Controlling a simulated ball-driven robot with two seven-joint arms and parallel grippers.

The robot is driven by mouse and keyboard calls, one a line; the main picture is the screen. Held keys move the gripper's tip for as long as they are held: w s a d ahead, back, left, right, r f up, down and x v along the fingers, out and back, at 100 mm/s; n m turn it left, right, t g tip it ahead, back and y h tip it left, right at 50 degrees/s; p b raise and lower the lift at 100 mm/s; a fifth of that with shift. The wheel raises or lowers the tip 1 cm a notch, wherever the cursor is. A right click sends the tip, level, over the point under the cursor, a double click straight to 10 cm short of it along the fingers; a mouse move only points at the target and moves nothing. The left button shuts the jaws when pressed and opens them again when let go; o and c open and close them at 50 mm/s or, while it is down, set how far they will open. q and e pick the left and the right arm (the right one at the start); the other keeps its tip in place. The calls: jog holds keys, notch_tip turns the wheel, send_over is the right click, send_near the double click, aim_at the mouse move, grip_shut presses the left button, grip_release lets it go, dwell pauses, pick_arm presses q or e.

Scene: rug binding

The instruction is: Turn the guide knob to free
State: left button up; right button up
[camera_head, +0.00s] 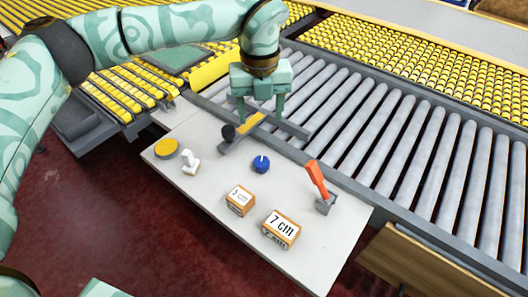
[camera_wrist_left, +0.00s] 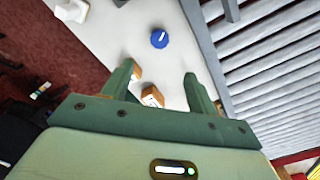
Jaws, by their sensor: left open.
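The blue knob (camera_head: 261,165) with a white pointer mark sits on the pale grey panel (camera_head: 215,195); I take it as the guide knob. Its mark points roughly toward the rollers in the head view. It also shows near the top of the left wrist view (camera_wrist_left: 159,39). No label for "free" is readable. My left gripper (camera_head: 260,117) is open, with its fingers apart, beyond the knob and over the grey bar with a yellow strip. In the left wrist view the gap between the fingertips (camera_wrist_left: 160,73) holds nothing. My right gripper is not in view.
An orange lever (camera_head: 317,179) stands right of the knob. Wooden blocks marked "5 CM" (camera_head: 240,200) and "7 CM" (camera_head: 281,229) sit nearer. A white toggle (camera_head: 190,161) and a yellow disc (camera_head: 166,147) are left. Grey rollers (camera_head: 400,140) lie beyond.

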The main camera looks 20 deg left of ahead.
aim_at(261, 161)
pick_arm(q)
notch_tip(261, 161, down, 16)
jog(key=b, duration=0.5)
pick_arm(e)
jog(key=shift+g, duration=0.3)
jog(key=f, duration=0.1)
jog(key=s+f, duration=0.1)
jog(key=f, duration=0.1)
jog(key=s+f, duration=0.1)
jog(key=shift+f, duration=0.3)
pick_arm(q)
jog(key=c, duration=1)
